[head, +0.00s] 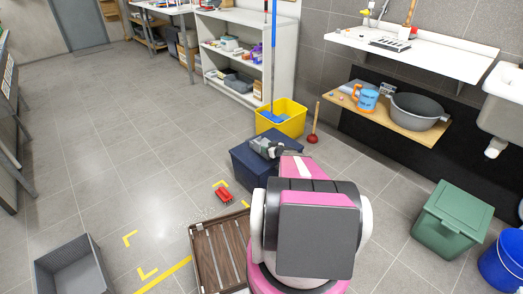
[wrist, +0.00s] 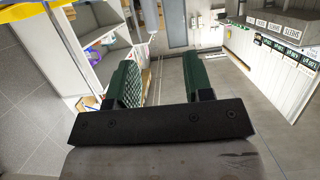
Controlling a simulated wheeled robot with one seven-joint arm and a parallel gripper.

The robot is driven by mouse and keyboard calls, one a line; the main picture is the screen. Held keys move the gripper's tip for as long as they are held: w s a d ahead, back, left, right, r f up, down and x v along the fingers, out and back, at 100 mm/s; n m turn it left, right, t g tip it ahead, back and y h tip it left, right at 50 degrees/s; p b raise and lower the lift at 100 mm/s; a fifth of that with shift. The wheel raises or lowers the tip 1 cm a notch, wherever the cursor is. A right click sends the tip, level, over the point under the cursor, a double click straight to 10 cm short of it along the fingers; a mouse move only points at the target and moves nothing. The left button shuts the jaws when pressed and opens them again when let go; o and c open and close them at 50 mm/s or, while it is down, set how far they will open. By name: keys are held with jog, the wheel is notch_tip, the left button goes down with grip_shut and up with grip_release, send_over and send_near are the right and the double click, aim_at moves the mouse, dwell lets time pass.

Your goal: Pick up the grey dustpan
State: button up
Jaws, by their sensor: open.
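I cannot make out a grey dustpan in either view; part of the floor is hidden behind my arm in the head view. My gripper (head: 266,147) shows above the dark blue box (head: 247,172). In the wrist view, my gripper (wrist: 158,75) is open, with its two dark green fingers wide apart and nothing between them. A small red object (head: 223,196) lies on the floor left of my arm, near some pale scattered bits (head: 209,213).
A brown slatted tray (head: 196,246) and a grey basket (head: 73,268) are on the floor at the front left. A yellow bucket (head: 290,125), plunger (head: 313,138) and green bin (head: 448,222) stand further right. The left floor is mostly clear.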

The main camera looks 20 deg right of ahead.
aim_at(259, 143)
jog(key=x, duration=0.5)
jog(key=shift+w+d+f, duration=0.1)
jog(key=shift+w+d, duration=0.15)
jog(key=shift+w, duration=0.1)
jog(key=shift+r+x, duration=0.15)
jog(key=shift+x, duration=1.2)
jog(key=shift+r+x, duration=0.1)
jog(key=shift+x, duration=1.2)
jog(key=shift+w+d, duration=0.1)
grip_shut()
